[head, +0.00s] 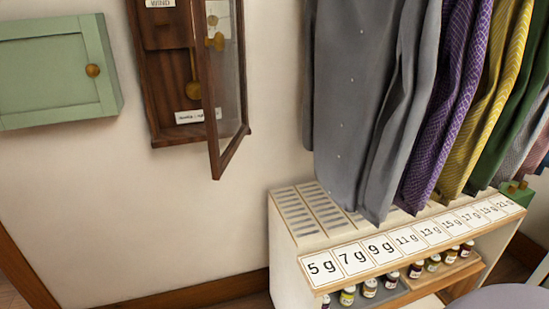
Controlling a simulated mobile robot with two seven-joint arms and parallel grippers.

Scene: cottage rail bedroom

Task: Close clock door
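A dark brown wooden wall clock (168,95) hangs at the upper centre-left, its top cut off by the frame edge. Its glazed door (212,95) is hinged on the right side and stands open, swung out from the case toward me. A brass pendulum (193,90) and a small white label show inside the case. A round brass piece shows near the door glass. Neither of my grippers is in the head view, and nothing touches the door.
A green wall cabinet (55,70) with a round knob hangs left of the clock. Grey, purple, yellow and green shirts (365,90) hang at right. Below them stands a white shelf unit (285,245) with gram labels and small jars. The wall below the clock is clear.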

